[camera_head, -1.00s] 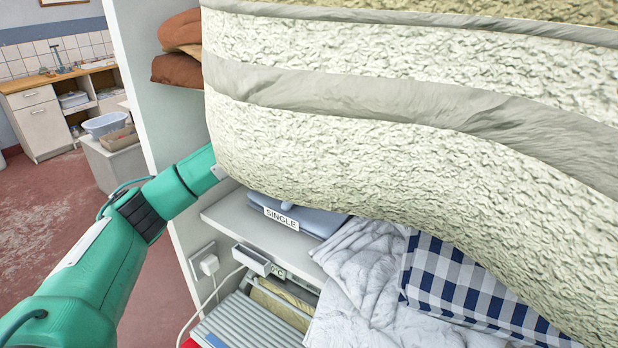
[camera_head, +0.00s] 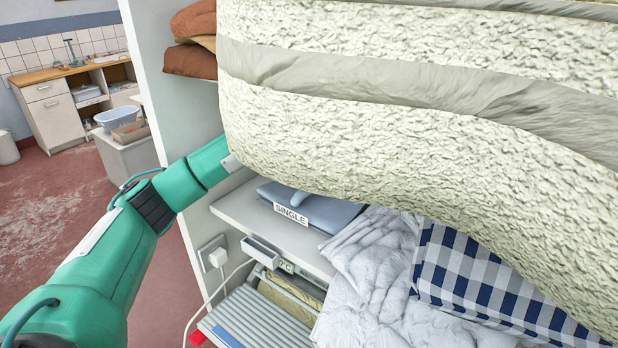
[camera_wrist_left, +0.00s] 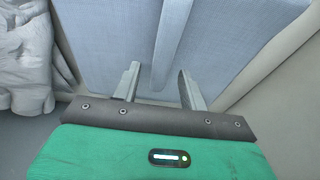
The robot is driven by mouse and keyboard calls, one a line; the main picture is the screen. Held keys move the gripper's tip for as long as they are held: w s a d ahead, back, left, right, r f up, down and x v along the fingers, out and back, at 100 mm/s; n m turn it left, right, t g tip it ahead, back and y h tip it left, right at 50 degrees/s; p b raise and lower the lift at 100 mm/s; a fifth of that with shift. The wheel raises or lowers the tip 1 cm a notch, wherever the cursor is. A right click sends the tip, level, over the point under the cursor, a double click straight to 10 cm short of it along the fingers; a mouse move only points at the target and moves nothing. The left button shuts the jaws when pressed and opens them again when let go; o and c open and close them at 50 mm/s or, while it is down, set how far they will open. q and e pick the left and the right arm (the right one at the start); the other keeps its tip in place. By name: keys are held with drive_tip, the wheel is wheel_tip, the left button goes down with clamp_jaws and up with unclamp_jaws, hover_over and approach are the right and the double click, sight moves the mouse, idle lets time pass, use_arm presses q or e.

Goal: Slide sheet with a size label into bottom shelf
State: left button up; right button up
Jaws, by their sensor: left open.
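The folded blue-grey sheet (camera_head: 330,212) lies on the bottom shelf (camera_head: 236,206), with a white label reading SINGLE (camera_head: 291,214) at its front edge. In the left wrist view the sheet (camera_wrist_left: 112,35) fills the space ahead of my left gripper (camera_wrist_left: 157,82). The two fingers are apart, close to the sheet's edge, with a raised strip of the cloth between and beyond them. I cannot tell whether they touch it. In the head view my left arm reaches in from the left, and its gripper is hidden behind the large cream textured bundle. My right gripper is not in view.
The cream bundle (camera_head: 420,130) covers much of the upper right. A rumpled white cloth (camera_head: 370,270) and a blue checked cloth (camera_head: 480,285) lie to the shelf's right. Below are a small socket with a plug (camera_head: 218,257) and a ribbed grey radiator (camera_head: 250,318). Brown folded cloths (camera_head: 190,60) sit higher up.

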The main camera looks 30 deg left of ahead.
use_arm(q)
drive_tip(key=shift+s+r+b, duration=0.1)
drive_tip(key=shift+r+b, duration=0.15)
drive_tip(key=shift+b, duration=0.05)
drive_tip(key=shift+b+v, duration=0.9)
drive_tip(key=shift+v, duration=0.15)
drive_tip(key=s+b, duration=0.1)
drive_tip(key=s, duration=0.2)
drive_tip(key=s+a+b, duration=0.1)
drive_tip(key=s+b, duration=0.1)
drive_tip(key=s, duration=0.2)
drive_tip(key=s+b, duration=0.2)
drive_tip(key=s, duration=0.2)
drive_tip(key=shift+s+a, duration=0.1)
drive_tip(key=shift+a, duration=0.2)
drive_tip(key=shift+s+r, duration=0.15)
drive_tip(key=shift+s, duration=0.25)
